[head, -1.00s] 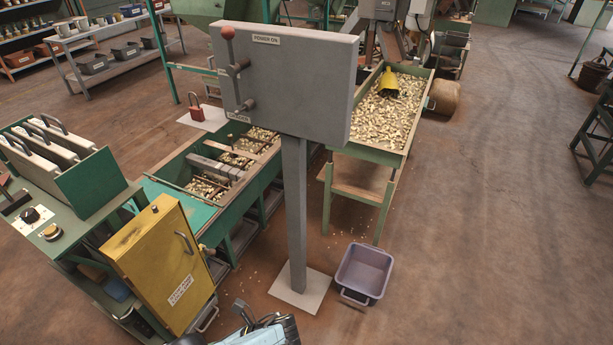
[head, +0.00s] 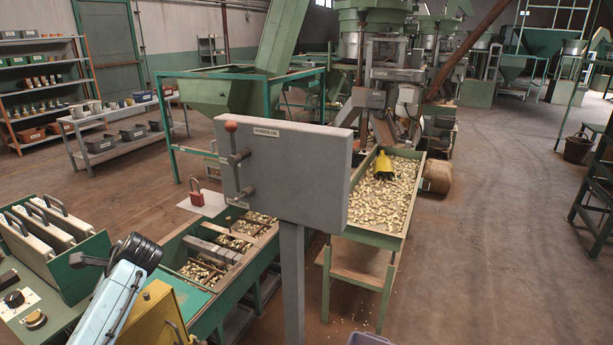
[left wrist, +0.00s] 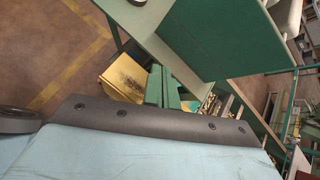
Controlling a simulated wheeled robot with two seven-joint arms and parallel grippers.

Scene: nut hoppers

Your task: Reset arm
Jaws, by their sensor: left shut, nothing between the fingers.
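My left arm comes in from the bottom left in the head view, a pale blue link with a dark end (head: 140,252) above the green bench and the yellow cabinet (head: 155,318). Its fingers are hard to make out there. In the left wrist view, two green finger pieces of my left gripper (left wrist: 163,88) stand side by side, shut with nothing between them. The yellow cabinet (left wrist: 124,80) lies behind them. The pale blue link and a dark plate fill the bottom of that view. My right gripper is in neither view.
A grey power box (head: 290,178) on a post stands ahead, with a red-knobbed lever (head: 231,127). A green sorting bench (head: 222,302) and a hopper table of nuts (head: 362,236) flank it. Green-backed panels (head: 80,268) stand at left. Open floor (head: 490,260) lies at right.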

